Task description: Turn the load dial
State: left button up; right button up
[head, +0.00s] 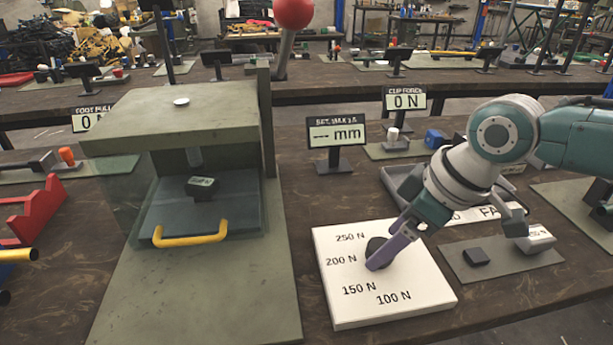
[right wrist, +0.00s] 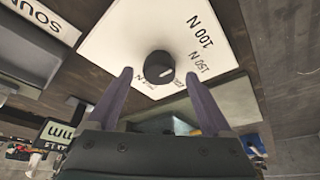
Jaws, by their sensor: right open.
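The load dial is a round black knob (head: 376,248) on a white plate (head: 338,307) marked 250 N, 200 N, 150 N and 100 N. My right gripper (head: 382,256), with purple fingers, is at the knob and partly covers it in the head view. In the right wrist view the knob (right wrist: 158,67) lies between the tips of the open fingers (right wrist: 159,75), with a gap on each side. A short white mark shows on the knob, roughly towards the 150 N label in that view. My left gripper is not in view.
A green press (head: 175,110) with a yellow handle (head: 190,235) stands left of the plate. A "mm" display (head: 336,134) and a "0 N" display (head: 405,101) stand behind. A grey tray (head: 400,185) and a mat with a dark block (head: 476,257) lie near my right arm.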

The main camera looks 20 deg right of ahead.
jog(key=shift+w+a+f, duration=0.1)
jog(key=shift+w+f, duration=0.15)
jog(key=shift+f, duration=0.45)
grip_shut()
